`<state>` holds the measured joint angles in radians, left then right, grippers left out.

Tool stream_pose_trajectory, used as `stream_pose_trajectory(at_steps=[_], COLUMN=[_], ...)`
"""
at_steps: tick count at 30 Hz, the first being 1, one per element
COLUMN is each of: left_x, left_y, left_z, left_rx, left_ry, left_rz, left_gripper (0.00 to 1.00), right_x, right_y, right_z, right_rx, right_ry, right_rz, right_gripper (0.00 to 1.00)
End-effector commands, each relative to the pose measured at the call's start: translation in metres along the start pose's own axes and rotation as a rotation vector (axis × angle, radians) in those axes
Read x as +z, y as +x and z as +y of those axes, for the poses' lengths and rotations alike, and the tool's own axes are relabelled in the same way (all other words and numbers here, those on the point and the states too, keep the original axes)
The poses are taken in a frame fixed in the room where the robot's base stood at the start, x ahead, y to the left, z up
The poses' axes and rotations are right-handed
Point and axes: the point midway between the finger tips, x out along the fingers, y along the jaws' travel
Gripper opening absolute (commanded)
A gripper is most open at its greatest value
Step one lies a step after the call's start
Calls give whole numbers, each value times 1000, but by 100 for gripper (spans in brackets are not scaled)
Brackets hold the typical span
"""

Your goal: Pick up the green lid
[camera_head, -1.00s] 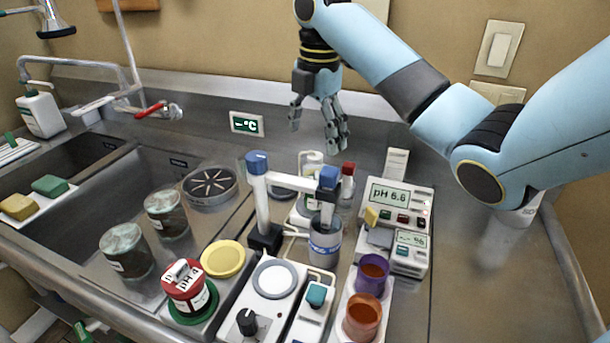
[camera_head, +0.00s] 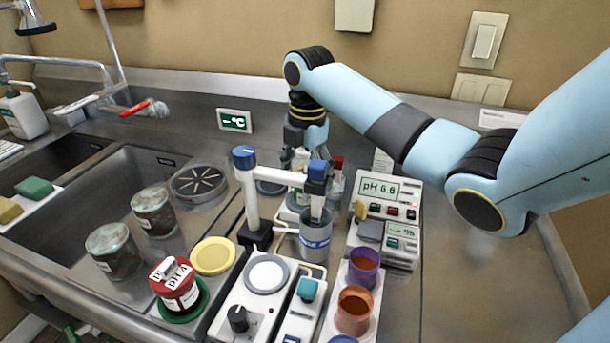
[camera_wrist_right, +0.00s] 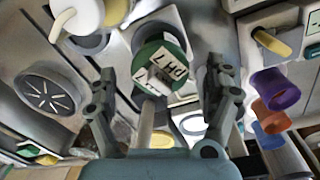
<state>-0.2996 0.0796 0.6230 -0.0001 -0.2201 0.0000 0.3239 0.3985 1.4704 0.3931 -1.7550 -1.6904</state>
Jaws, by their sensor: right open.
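A round green lid (camera_wrist_right: 147,53) with a white "pH 7" label shows in the right wrist view, between my fingertips in the picture. How far below them it lies, I cannot tell. My right gripper (camera_wrist_right: 160,70) is open, with one finger on each side of the lid and nothing held. In the head view my right gripper (camera_head: 304,152) points down behind the electrode stand (camera_head: 250,195), which partly hides its fingers. A green disc (camera_head: 201,304) lies under a red-topped jar (camera_head: 173,286). My left gripper is not in view.
A pH meter (camera_head: 386,190) stands right of the stand. A grey beaker (camera_head: 315,240), a stirrer plate (camera_head: 267,275), and purple (camera_head: 364,262) and orange (camera_head: 354,308) cups stand in front. A sink (camera_head: 90,200) lies left. The counter at right is clear.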

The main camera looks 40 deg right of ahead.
Motion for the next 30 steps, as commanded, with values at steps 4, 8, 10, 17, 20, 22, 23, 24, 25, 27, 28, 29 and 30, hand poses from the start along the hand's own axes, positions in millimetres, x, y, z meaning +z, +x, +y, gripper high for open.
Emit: stream_pose_trajectory(at_steps=[4, 8, 10, 17, 20, 22, 23, 24, 25, 27, 28, 29, 30], left_x=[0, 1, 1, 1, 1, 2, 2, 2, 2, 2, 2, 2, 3], left_y=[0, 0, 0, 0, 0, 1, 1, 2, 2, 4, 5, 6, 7], left_z=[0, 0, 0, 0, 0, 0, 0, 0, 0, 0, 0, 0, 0], left_rx=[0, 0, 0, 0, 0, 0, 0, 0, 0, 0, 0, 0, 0], left_ry=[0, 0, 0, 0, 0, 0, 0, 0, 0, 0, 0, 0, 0], left_rz=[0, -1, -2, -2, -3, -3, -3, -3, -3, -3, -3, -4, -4], left_gripper=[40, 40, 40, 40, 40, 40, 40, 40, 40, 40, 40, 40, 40], right_x=[0, 0, 0, 0, 0, 0, 1, 1, 1, 1, 1, 1, 1], right_y=[0, 0, 0, 0, -1, -3, -4, -6, -9, -16, -20, -26, -33], right_z=[0, 0, 0, 0, 0, 0, 0, 1, 1, 1, 2, 2, 3], right_rx=[0, 0, -1, -1, 0, 0, 0, 1, 2, 2, 3, 4, 5], right_ry=[0, 0, 0, 0, 0, 0, 0, 0, 0, -1, -1, -1, 0], right_rz=[0, 0, 0, 0, -1, -1, -1, -1, -2, -3, -3, -2, -2], right_gripper=[73, 56, 47, 43, 43, 43, 43, 43, 43, 43, 43, 43, 43])
